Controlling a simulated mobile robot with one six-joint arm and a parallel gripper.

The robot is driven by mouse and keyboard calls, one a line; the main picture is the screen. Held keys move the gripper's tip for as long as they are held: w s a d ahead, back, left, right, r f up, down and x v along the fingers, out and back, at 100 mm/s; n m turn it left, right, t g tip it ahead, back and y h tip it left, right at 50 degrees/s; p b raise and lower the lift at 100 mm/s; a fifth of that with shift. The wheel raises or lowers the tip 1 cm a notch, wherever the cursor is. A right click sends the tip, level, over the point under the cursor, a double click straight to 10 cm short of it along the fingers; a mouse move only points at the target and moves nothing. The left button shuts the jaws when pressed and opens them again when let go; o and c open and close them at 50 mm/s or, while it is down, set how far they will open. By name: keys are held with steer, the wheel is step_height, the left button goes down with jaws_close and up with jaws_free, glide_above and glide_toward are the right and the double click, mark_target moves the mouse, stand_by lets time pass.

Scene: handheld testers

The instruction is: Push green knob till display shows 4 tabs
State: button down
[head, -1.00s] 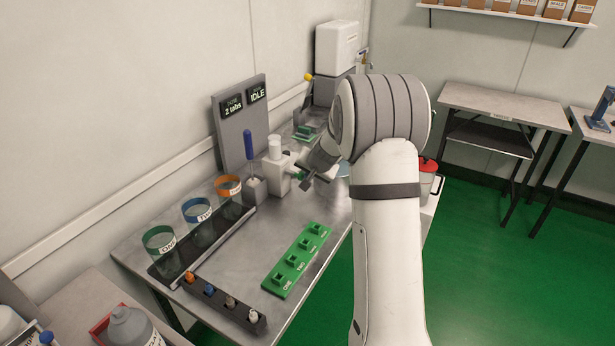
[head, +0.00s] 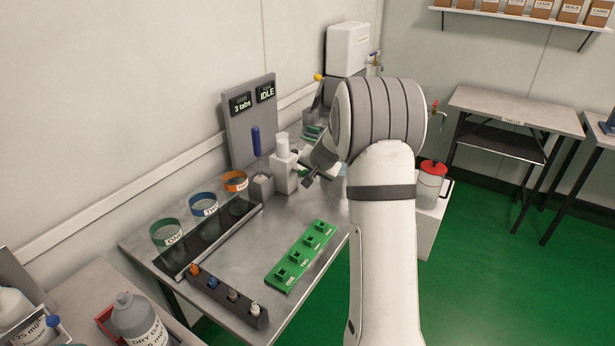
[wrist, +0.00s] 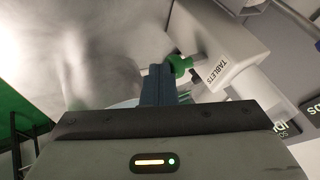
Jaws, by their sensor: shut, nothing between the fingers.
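The display panel (head: 240,103) on the grey upright board reads "3 tabs", with "IDLE" on the screen beside it. The white tablet dispenser (head: 284,173) stands in front of the board; its side reads "TABLETS" in the wrist view (wrist: 222,75). The green knob (wrist: 180,63) sticks out of the dispenser's side. My gripper (wrist: 160,69) is shut and empty, its fingertips right beside the knob. I cannot tell whether they touch it. In the head view my gripper (head: 308,184) is just right of the dispenser.
Three labelled cups with green, blue (head: 204,205) and orange bands stand in a dark tray at left. A green socketed block (head: 301,256) and a dark vial rack (head: 226,297) lie in front. A blue-handled tool (head: 256,140) stands left of the dispenser.

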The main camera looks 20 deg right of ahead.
steer(key=shift+s+d+f+b, duration=0.4)
steer(key=shift+s+d+b, duration=0.2)
steer(key=shift+s+b, duration=0.05)
steer(key=p+v, duration=0.1)
steer(key=v, duration=0.9)
steer(key=shift+r+p, duration=0.35)
steer(key=s+a+r+n+g+y+p, duration=0.1)
steer(key=s+a+r+n+p, duration=0.15)
steer(key=s+a, duration=0.3)
steer(key=s+a+r+n+g+p, duration=0.1)
steer(key=s+a+r+p, duration=0.1)
steer(key=s+a+r, duration=0.3)
steer(key=s+a+n+g+p, duration=0.1)
steer(key=s+a+n+p, duration=0.1)
steer(key=s, duration=0.9)
steer(key=s+a+r+n+g+h+p, duration=0.1)
steer(key=s+a+n+g+p, duration=0.1)
steer(key=s, duration=0.9)
steer(key=shift+a+r+n+p, duration=0.2)
steer(key=shift+a+n+p, duration=0.25)
steer(key=shift+a, duration=0.6)
